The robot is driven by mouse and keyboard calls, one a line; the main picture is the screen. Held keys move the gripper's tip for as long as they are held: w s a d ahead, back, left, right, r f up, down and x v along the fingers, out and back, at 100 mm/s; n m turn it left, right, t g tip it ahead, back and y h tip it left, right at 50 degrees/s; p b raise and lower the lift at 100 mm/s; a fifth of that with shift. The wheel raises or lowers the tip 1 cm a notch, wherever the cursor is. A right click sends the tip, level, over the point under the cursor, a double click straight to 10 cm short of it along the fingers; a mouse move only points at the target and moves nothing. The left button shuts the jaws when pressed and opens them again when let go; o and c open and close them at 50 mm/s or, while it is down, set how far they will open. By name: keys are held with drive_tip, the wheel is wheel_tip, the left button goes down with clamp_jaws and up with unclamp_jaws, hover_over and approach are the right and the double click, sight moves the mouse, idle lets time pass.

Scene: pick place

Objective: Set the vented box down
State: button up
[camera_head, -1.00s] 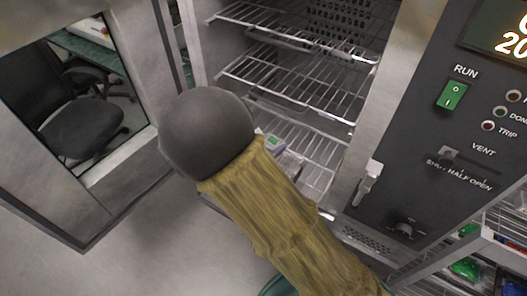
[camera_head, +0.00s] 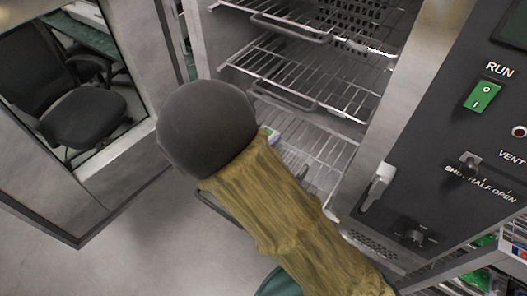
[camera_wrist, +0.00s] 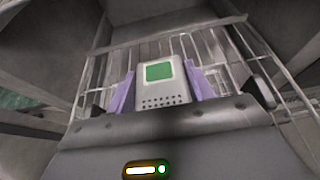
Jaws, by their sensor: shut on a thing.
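The vented box (camera_wrist: 158,88) is pale grey with a green panel and rows of small dark holes. In the wrist view it sits between the two purple fingers of my gripper (camera_wrist: 160,92), which are shut on it. Wire shelf bars (camera_wrist: 215,48) show behind and around it. I cannot tell whether the box touches the shelf. In the head view my dark round wrist and yellow-brown sleeve hide most of the gripper and box. Only a small patch of the held part shows by the wrist, in front of the lowest wire shelf (camera_head: 317,147).
The open cabinet has two higher wire shelves (camera_head: 300,72) above the lowest one. Its control panel (camera_head: 455,150) is at right, with a latch (camera_head: 378,186) on the frame. The open windowed door (camera_head: 105,185) is at left, with a chair (camera_head: 85,122) seen through it.

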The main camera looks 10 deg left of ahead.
drive_tip(key=shift+f, duration=1.15)
drive_tip(key=shift+w+f, duration=0.1)
drive_tip(key=shift+f, duration=1.95)
drive_tip(key=shift+f, duration=0.15)
drive_tip(key=o, duration=1)
drive_tip(key=shift+r, duration=0.25)
drive_tip(key=v, duration=1.2)
drive_tip(key=shift+f, duration=0.1)
